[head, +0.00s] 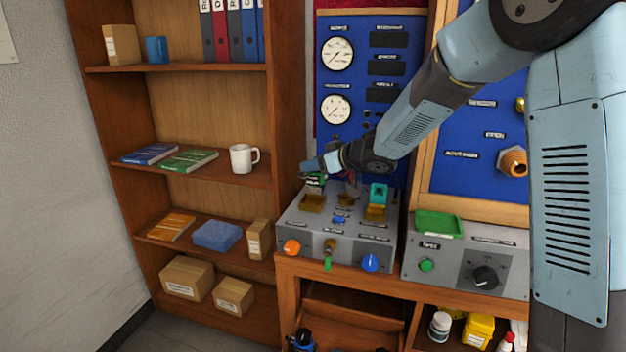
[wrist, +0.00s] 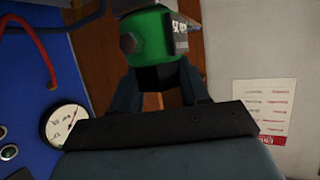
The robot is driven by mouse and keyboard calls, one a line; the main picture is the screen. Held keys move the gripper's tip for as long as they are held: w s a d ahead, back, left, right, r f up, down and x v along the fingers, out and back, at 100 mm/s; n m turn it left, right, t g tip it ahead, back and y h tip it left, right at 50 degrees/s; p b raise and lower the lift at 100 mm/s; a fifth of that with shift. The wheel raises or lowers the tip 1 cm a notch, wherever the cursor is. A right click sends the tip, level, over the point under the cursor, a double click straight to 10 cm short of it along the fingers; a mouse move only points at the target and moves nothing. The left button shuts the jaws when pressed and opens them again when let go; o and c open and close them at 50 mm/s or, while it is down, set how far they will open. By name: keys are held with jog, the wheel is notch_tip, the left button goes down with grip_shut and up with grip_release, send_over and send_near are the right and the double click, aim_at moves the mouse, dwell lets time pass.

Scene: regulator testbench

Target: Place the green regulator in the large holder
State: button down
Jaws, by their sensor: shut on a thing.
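My gripper (head: 318,170) is shut on the green regulator (head: 314,180), above the left end of the grey testbench box (head: 335,232). Another brass-coloured holder (head: 376,213) at the right carries a teal regulator (head: 378,192). A smaller brass-coloured piece (head: 348,200) stands between them. Which holder is the large one is unclear.
The box front has an orange knob (head: 291,246), a green-tipped lever (head: 327,262) and a blue knob (head: 370,262). A second control box with a green tray (head: 439,225) stands at the right. A shelf with a white mug (head: 243,158) is at the left. A gauge panel (head: 345,80) rises behind.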

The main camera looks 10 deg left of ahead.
aim_at(312, 178)
jog(key=shift+w+a+f, duration=0.35)
jog(key=shift+f, duration=0.25)
jog(key=shift+w+a+f, duration=0.3)
jog(key=shift+w+f, duration=0.05)
jog(key=shift+f, duration=1.65)
jog(key=c, duration=0.5)
grip_release()
jog(key=shift+c, duration=0.2)
jog(key=v, duration=1.2)
jog(key=shift+d, duration=0.1)
